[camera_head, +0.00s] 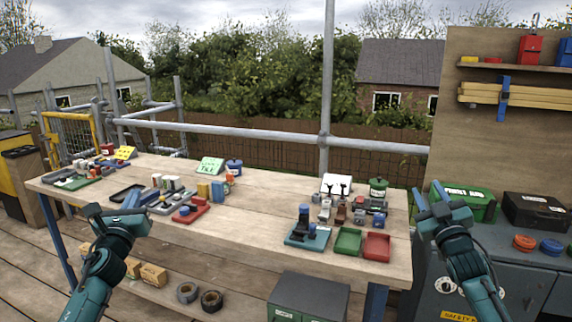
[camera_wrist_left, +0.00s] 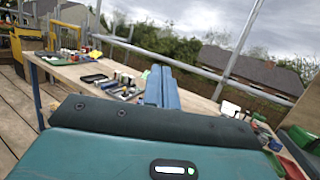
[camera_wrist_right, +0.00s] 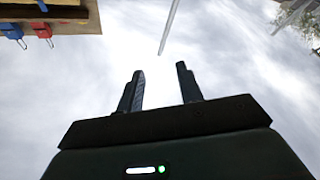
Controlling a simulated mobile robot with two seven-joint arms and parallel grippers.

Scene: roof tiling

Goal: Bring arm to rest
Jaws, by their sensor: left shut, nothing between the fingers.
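My left gripper (camera_head: 132,198) is raised in front of the near left part of the wooden workbench (camera_head: 262,222). In the left wrist view its two blue fingers (camera_wrist_left: 161,86) are together, with nothing between them. My right gripper (camera_head: 431,197) is raised to the right of the bench, in front of the grey cabinet. In the right wrist view its two dark fingers (camera_wrist_right: 160,88) stand apart with only sky between them. Neither gripper touches anything that I can see.
On the bench are a blue tray (camera_head: 308,236), a green tray (camera_head: 348,240), a red tray (camera_head: 376,246) and several small parts. A green case (camera_head: 465,203) and a black case (camera_head: 537,211) stand on the cabinet at right. A scaffold pole (camera_head: 327,90) rises behind the bench.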

